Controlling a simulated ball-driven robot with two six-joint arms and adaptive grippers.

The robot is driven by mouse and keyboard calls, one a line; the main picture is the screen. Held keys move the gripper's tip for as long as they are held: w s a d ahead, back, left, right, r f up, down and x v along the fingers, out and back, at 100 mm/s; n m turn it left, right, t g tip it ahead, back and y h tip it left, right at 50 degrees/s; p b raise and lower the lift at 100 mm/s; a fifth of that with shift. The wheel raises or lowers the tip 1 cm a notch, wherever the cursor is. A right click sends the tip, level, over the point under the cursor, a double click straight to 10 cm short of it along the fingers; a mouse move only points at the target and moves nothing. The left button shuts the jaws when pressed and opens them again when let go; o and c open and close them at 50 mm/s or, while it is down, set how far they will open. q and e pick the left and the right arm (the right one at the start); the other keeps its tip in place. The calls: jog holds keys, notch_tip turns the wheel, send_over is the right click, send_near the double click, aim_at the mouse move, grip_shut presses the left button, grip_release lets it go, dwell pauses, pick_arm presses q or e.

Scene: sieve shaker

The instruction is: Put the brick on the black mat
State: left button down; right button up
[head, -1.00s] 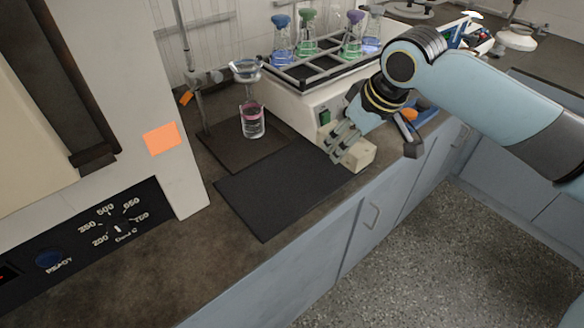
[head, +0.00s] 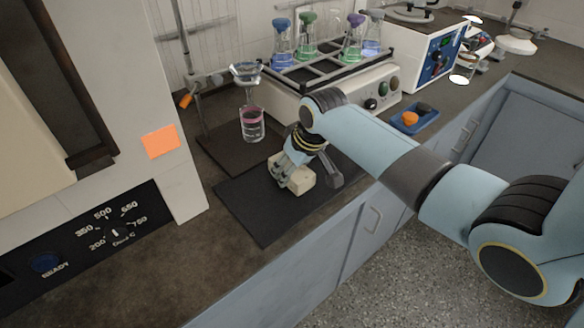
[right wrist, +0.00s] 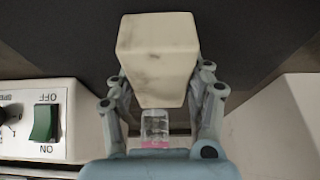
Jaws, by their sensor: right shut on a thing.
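The brick (head: 299,181) is a cream-white block; it also shows large in the right wrist view (right wrist: 158,55). My right gripper (head: 289,172) is shut on it, with a finger on each side in the right wrist view (right wrist: 160,95). The black mat (head: 262,219) lies flat on the bench near its front edge. In the head view the brick is over the middle of the mat; I cannot tell whether it touches the mat. My left gripper is not in view.
A shaker with several stoppered flasks (head: 383,88) is at the back. A blue tray (head: 414,118) sits right. The furnace (head: 180,185) stands left.

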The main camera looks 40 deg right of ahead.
jog(key=shift+f, duration=0.1)
jog(key=o, duration=1.4)
jog(key=p+v, duration=0.1)
jog(key=v, duration=1)
jog(key=shift+s+r, duration=0.25)
jog(key=shift+r, duration=0.35)
